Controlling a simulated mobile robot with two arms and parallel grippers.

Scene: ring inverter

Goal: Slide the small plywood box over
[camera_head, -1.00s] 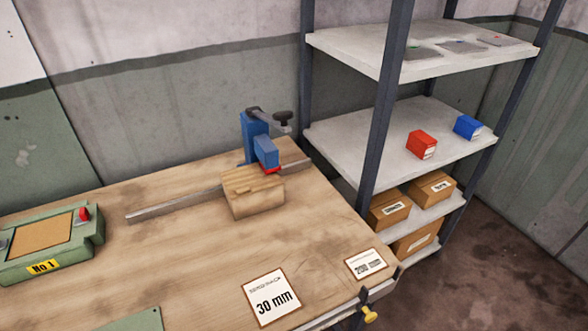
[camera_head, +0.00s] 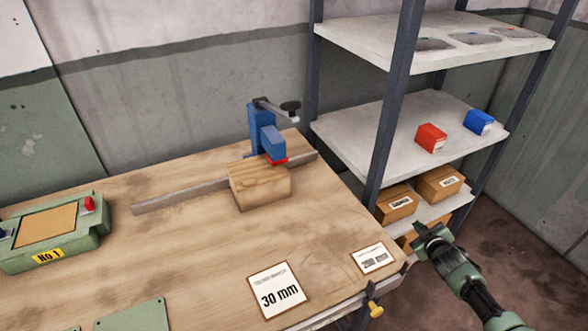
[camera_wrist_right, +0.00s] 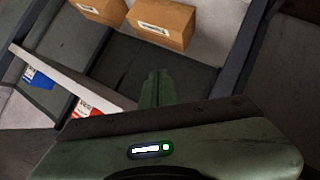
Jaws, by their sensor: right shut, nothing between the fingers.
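The small plywood box (camera_head: 262,187) sits on the wooden workbench (camera_head: 180,260), against the metal rail (camera_head: 180,195) and just in front of the blue clamp-like stop (camera_head: 265,135). My right gripper (camera_head: 432,236) is off the bench's right edge, in front of the lower shelves, well apart from the box. It is shut and empty; its green fingers also show in the right wrist view (camera_wrist_right: 157,88). My left gripper is not in view.
A shelf rack (camera_head: 400,130) stands right of the bench, holding a red box (camera_head: 431,138), a blue box (camera_head: 479,123) and cardboard boxes (camera_head: 439,183). A green fixture (camera_head: 55,232) is at left. A 30 mm card (camera_head: 277,290) lies in front.

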